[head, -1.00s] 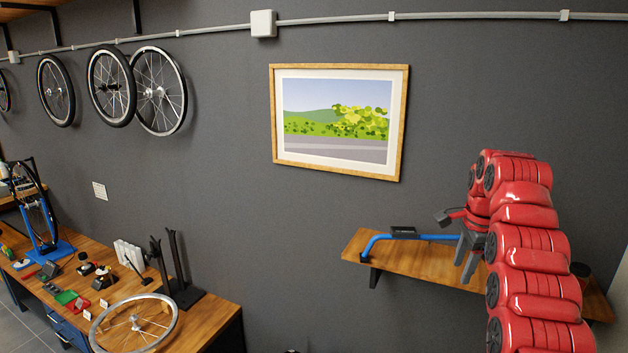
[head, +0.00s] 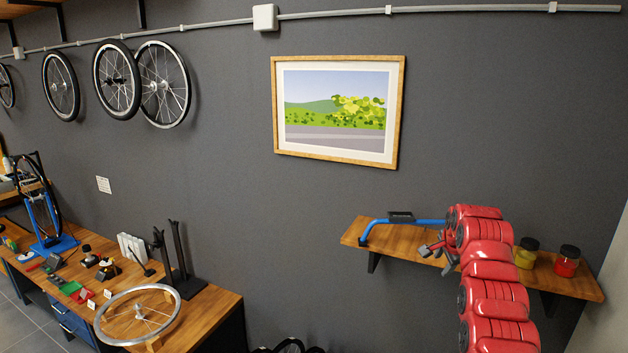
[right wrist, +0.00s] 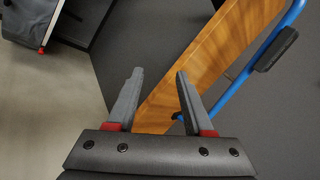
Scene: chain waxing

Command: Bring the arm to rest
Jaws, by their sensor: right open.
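My right arm is red and rises from the bottom right of the head view, in front of the wooden wall shelf (head: 400,238). My right gripper (head: 447,263) is small there and partly hidden by the arm. In the right wrist view the right gripper (right wrist: 155,95) shows two grey fingers spread apart with nothing between them. The shelf's wooden board (right wrist: 205,65) lies beyond the fingertips. My left gripper is not in view.
A blue bar tool (head: 375,228) lies on the shelf, with a yellow jar (head: 527,252) and a red jar (head: 567,262) at its right. The workbench (head: 215,305) at left carries a wheel rim (head: 103,310) and tools. A framed picture (head: 398,115) hangs above.

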